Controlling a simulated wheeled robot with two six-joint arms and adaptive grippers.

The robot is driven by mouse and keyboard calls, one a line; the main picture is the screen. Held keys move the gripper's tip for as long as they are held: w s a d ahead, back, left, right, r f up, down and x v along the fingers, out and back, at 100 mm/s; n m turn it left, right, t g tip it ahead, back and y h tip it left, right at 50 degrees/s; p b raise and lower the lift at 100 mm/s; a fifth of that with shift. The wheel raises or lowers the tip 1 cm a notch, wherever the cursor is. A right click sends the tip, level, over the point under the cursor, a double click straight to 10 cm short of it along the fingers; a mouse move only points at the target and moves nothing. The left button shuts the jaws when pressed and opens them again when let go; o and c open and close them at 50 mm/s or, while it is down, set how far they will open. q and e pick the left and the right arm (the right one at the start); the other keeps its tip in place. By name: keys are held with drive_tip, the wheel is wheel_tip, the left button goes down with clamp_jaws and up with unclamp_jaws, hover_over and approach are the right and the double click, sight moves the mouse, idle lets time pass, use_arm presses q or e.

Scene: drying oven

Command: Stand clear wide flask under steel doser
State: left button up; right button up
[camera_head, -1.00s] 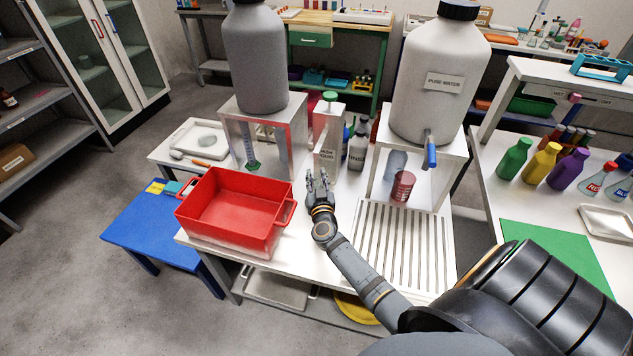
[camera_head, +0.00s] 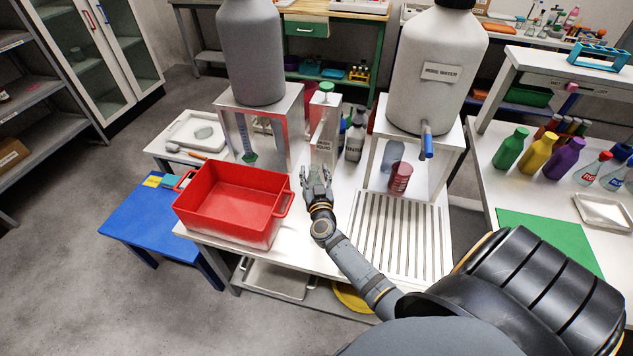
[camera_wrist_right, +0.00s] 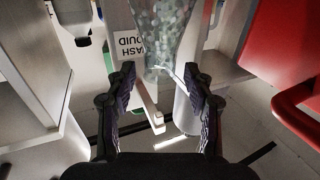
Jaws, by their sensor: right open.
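The grey steel-looking doser tank (camera_head: 250,55) stands on a white frame (camera_head: 272,108) at the back left of the table. A clear measuring cylinder with a green foot (camera_head: 250,157) is in the space under it. My right gripper (camera_head: 317,178) is open over the table, right of the red crate and in front of the white wash liquid container (camera_head: 323,130). In the right wrist view a clear, speckled, tapering thing (camera_wrist_right: 162,35) shows beyond the open fingertips (camera_wrist_right: 160,85); I cannot tell whether it is the wide flask. My left gripper is out of view.
The red crate (camera_head: 230,222) stands left of my gripper. A pure water tank (camera_head: 435,80) stands on the right, with a slatted drain grid (camera_head: 385,235) in front. A dark bottle (camera_head: 355,140) stands behind.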

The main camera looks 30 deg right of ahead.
drive_tip(key=v, duration=1)
drive_tip(key=shift+s, duration=0.15)
drive_tip(key=shift+r, duration=0.1)
